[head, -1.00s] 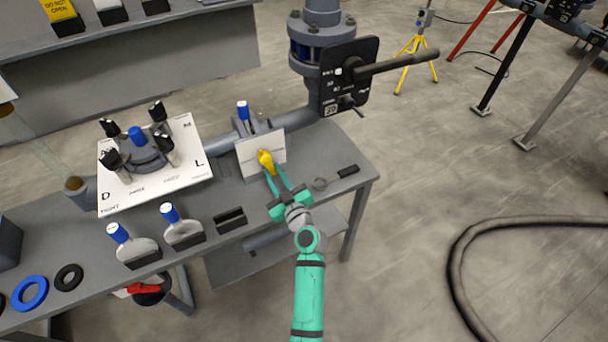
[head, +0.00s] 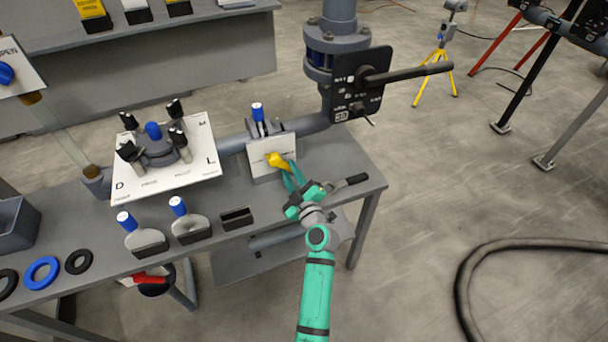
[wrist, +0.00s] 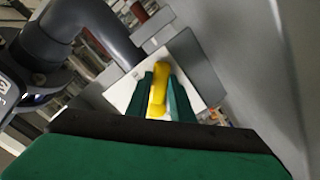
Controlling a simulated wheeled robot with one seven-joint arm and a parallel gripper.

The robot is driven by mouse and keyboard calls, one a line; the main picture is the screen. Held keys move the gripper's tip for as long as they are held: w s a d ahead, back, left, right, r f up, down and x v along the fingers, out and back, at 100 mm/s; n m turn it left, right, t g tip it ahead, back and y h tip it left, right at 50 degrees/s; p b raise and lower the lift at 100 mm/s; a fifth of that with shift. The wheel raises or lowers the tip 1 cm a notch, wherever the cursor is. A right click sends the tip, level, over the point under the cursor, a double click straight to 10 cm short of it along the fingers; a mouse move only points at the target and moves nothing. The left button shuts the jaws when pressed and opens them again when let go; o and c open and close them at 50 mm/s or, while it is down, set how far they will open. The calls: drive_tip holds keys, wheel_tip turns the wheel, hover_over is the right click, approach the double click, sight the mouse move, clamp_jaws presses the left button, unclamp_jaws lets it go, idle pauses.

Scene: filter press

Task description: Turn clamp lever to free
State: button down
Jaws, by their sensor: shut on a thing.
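A yellow lever (head: 278,160) sits on the front of a white plate (head: 262,166) under the pipe, at the right part of the bench. Its yellow end points to the right and slightly down in the head view. My gripper (head: 289,173) is shut on the yellow lever from the front right. In the wrist view the lever (wrist: 159,86) stands between my two green fingers (wrist: 158,100), with the white plate (wrist: 121,94) behind it. The lettering on the plate is too small to read, and the lever's lower end is partly hidden by my fingers.
A blue-topped fitting (head: 258,116) stands behind the plate. A black panel with a long dark handle (head: 410,73) is at upper right. A black-handled tool (head: 349,182) lies on the bench right of my gripper. A white dial board (head: 205,164) is at left.

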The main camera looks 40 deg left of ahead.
drive_tip(key=shift+f, duration=0.3)
drive_tip(key=shift+w+d, duration=0.2)
drive_tip(key=shift+d, duration=0.1)
drive_tip(key=c, duration=1.7)
unclamp_jaws()
drive_tip(key=shift+c, duration=0.2)
drive_tip(key=shift+o, duration=0.9)
drive_tip(key=shift+a, duration=0.1)
drive_tip(key=shift+s+a+r, duration=0.15)
drive_tip(key=v, duration=1)
drive_tip(key=shift+s+d, duration=0.15)
drive_tip(key=shift+d, duration=0.25)
drive_tip(key=shift+s+a, duration=0.1)
drive_tip(key=shift+s, duration=0.05)
